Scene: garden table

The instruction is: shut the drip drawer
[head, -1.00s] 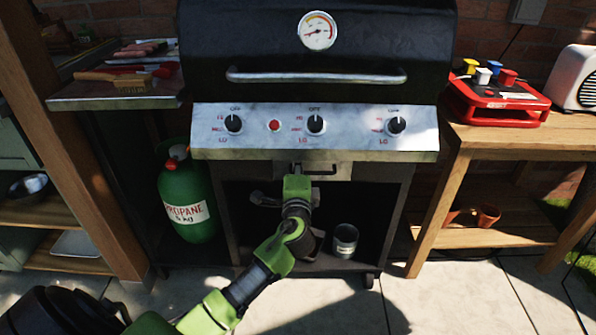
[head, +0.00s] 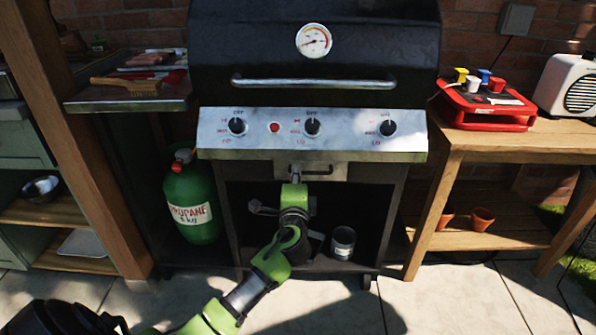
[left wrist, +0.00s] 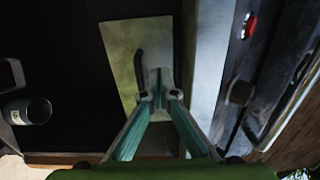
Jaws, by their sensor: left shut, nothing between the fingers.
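The drip drawer (head: 340,172) is the small metal front with a black bar handle (head: 319,171), just under the grill's control panel. How far it stands out is hard to tell. My left gripper (head: 296,172) is shut and empty, with its tips at the drawer front, left of the handle. In the left wrist view the drawer front (left wrist: 133,40) is a pale plate with a dark handle (left wrist: 139,75). The shut fingertips (left wrist: 159,97) are at this plate beside the handle; whether they touch is unclear. My right gripper is not in view.
The grill's control panel (head: 350,143) overhangs the drawer. Below, the open cabinet holds a metal can (head: 343,243). A green propane tank (head: 195,208) stands left. A wooden table (head: 500,147) with a red tray (head: 485,118) stands right.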

